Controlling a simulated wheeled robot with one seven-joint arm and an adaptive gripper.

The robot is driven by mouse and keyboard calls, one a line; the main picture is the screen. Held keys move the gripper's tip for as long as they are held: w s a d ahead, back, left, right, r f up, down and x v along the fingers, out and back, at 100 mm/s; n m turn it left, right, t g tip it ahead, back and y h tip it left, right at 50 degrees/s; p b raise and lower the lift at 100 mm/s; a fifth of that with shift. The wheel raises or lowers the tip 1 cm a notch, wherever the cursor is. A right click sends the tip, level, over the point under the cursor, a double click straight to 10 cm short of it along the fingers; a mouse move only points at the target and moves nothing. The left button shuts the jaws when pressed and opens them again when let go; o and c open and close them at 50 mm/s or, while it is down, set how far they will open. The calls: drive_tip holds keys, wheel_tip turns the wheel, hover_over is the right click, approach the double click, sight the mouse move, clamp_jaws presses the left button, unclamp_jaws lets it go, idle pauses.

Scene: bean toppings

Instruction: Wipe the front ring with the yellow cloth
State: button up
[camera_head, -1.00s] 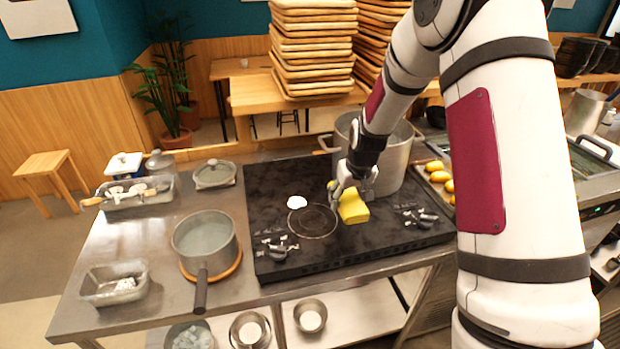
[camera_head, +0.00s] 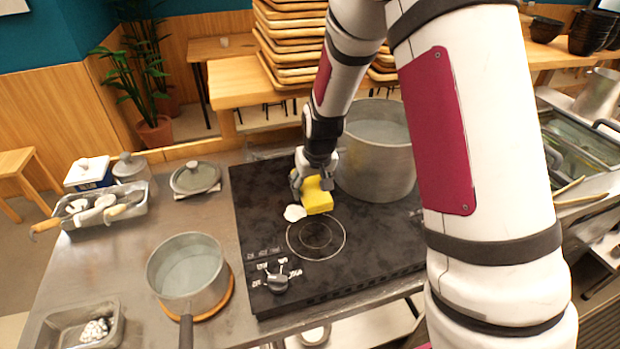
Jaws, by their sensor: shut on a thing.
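The yellow cloth (camera_head: 318,200) is a folded block just behind the front ring. My gripper (camera_head: 314,184) is shut on it from above. The front ring (camera_head: 316,237) is a circle marked on the black stove top (camera_head: 262,205). A white patch (camera_head: 294,213) lies at the ring's back left edge, beside the cloth's left side. The cloth is at or just above the stove surface; I cannot tell whether it touches.
A large metal pot (camera_head: 377,165) stands on the stove right behind the cloth. A saucepan (camera_head: 188,272) sits on a wooden trivet to the left. A knob (camera_head: 277,281) is at the stove's front left. The stove's left back is clear.

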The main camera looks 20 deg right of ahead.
sight(297, 211)
drive_tip(key=shift+w+f+b, duration=0.1)
drive_tip(key=shift+f+b, duration=0.9)
drive_tip(key=shift+f, duration=1.65)
drive_tip(key=shift+f, duration=0.5)
drive_tip(key=shift+a, duration=0.1)
drive_tip(key=shift+a, duration=1.9)
drive_tip(key=shift+d, duration=2)
